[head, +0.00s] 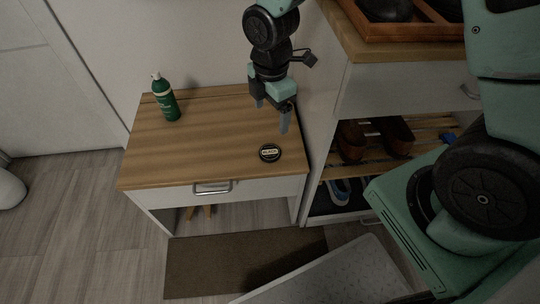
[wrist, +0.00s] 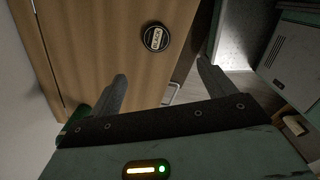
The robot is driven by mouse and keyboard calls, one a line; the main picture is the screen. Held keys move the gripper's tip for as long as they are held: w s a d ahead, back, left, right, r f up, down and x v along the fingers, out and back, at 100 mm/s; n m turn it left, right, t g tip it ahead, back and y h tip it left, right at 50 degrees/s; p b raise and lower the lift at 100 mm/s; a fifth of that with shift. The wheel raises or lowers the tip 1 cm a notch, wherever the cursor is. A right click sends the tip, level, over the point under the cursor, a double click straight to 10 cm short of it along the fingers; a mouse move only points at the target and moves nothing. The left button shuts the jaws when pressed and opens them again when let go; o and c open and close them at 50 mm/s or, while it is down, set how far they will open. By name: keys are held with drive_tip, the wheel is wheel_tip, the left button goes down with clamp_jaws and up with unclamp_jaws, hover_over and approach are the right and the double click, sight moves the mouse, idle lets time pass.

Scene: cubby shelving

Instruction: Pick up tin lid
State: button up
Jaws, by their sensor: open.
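The tin lid (head: 269,152) is a small round black disc with a pale label, lying flat on the wooden top of the low cabinet, near its right front. In the wrist view the tin lid (wrist: 156,38) lies beyond the fingertips, between their lines, with clear wood around it. My gripper (head: 272,117) is open and empty, above the cabinet top and pointing down, a little behind the lid in the head view. Both fingers of my gripper (wrist: 162,72) show spread apart in the wrist view. Nothing hides the lid.
A green bottle (head: 165,97) stands at the back left of the low cabinet top (head: 215,135). A taller shoe cabinet (head: 400,90) rises close on the right, with a wooden tray (head: 425,25) on top. The middle of the low top is clear. A brown mat (head: 225,265) lies on the floor.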

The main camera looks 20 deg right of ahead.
drive_tip(key=b, duration=0.3)
hover_over(270, 152)
drive_tip(key=f, duration=0.9)
drive_tip(key=shift+s+f, duration=0.3)
drive_tip(key=shift+f, duration=0.05)
drive_tip(key=f+b, duration=0.1)
drive_tip(key=f, duration=0.2)
drive_tip(key=f+b, duration=0.1)
drive_tip(key=f, duration=0.1)
drive_tip(key=shift+w+f+b, duration=0.15)
drive_tip(key=shift+w+b, duration=0.2)
drive_tip(key=c, duration=1)
